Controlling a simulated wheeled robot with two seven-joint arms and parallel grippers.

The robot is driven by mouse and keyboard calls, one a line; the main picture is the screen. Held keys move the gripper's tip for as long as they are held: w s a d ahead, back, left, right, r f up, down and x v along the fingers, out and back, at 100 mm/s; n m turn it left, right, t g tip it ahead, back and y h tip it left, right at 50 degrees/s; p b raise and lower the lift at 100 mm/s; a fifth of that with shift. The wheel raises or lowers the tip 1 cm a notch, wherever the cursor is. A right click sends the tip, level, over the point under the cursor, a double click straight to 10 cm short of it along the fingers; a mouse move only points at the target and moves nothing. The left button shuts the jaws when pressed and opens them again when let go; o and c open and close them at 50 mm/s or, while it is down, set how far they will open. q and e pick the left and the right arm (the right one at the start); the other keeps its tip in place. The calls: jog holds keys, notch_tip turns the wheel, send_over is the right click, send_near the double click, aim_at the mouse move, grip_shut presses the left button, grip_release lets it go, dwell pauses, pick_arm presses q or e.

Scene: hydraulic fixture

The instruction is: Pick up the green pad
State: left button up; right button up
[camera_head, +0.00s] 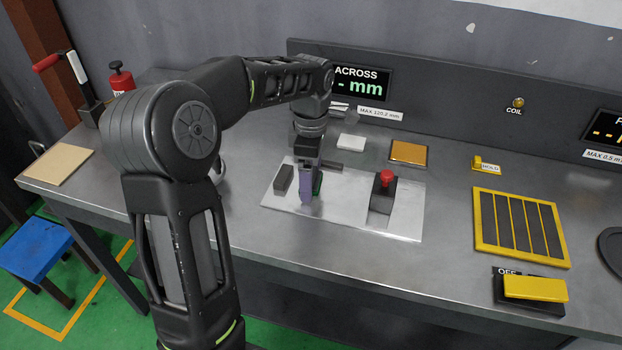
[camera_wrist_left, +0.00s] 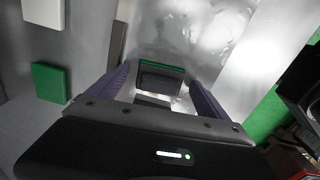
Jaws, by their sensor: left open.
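My left gripper (camera_head: 308,192) points down over the bright metal plate (camera_head: 345,205). In the left wrist view its purple fingers (camera_wrist_left: 160,88) are open. Between and just beyond them is a dark block with a green strip (camera_wrist_left: 162,70) along its far edge; I cannot tell whether they touch it. In the head view a bit of green (camera_head: 318,183) shows beside the fingers, mostly hidden. A separate green pad (camera_wrist_left: 50,82) lies to the left in the left wrist view, outside the fingers, near a white pad (camera_wrist_left: 43,12). I cannot make out this separate pad in the head view.
A dark block (camera_head: 284,178) and a red-knobbed block (camera_head: 382,192) stand on the plate. The white pad (camera_head: 351,142) and an orange pad (camera_head: 408,152) lie behind it. A yellow-framed rack (camera_head: 519,227) and yellow switch (camera_head: 535,289) are at right. The bench's front strip is clear.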

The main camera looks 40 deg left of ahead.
pick_arm(q)
jog(key=shift+c, duration=0.2)
dwell(0.3)
jog(key=c, duration=1.4)
jog(key=shift+c, duration=0.2)
notch_tip(320, 180, up, 7)
jog(key=shift+r, duration=0.1)
jog(key=shift+r+p, duration=1)
jog(key=shift+r, duration=0.5)
jog(key=shift+f, duration=0.1)
